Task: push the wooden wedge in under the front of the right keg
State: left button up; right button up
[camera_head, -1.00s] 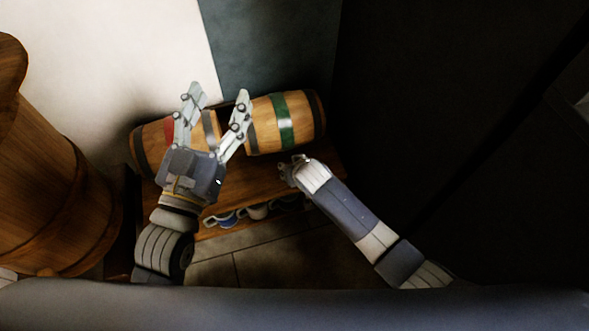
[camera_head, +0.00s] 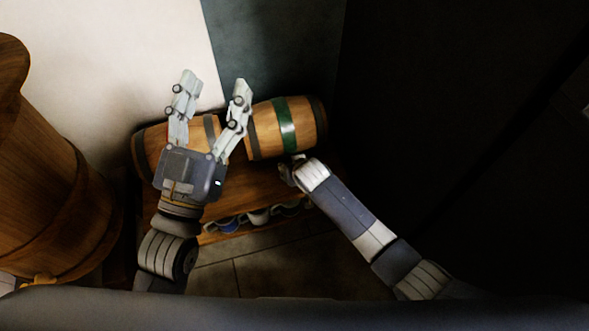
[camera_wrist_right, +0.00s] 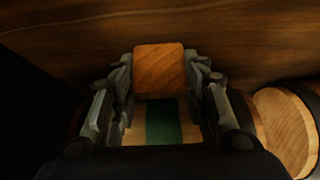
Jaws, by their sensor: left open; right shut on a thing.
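The right keg (camera_head: 287,128), with a green band, lies on its side on a wooden shelf (camera_head: 240,190). My right gripper (camera_head: 290,170) is low at the keg's front. In the right wrist view the gripper (camera_wrist_right: 158,78) is shut on the wooden wedge (camera_wrist_right: 158,68), a block with a squarish face. The keg's green band (camera_wrist_right: 160,122) shows just below it there; whether the wedge touches the keg I cannot tell. In the head view the wedge is hidden. My left gripper (camera_head: 215,82) is open and empty, over the left keg (camera_head: 150,148).
Several mugs (camera_head: 257,217) sit under the shelf's front edge. A big wooden barrel (camera_head: 50,190) stands at the left. A pale wall (camera_head: 110,50) is behind the kegs. The right side is dark, and little can be made out there.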

jog(key=shift+w+a+b, duration=0.3)
jog(key=shift+w+b, duration=0.15)
jog(key=shift+w, duration=0.45)
jog(key=shift+w+a, duration=0.1)
jog(key=shift+w, duration=0.2)
jog(key=o, duration=0.9)
pick_arm(q)
jog(key=s+r+t+h, duration=0.1)
jog(key=s+r+t, duration=0.2)
jog(key=r, duration=0.2)
jog(key=shift+s+a+t, duration=0.15)
jog(key=shift+s+t, duration=0.15)
pick_arm(e)
jog(key=shift+c, duration=0.7)
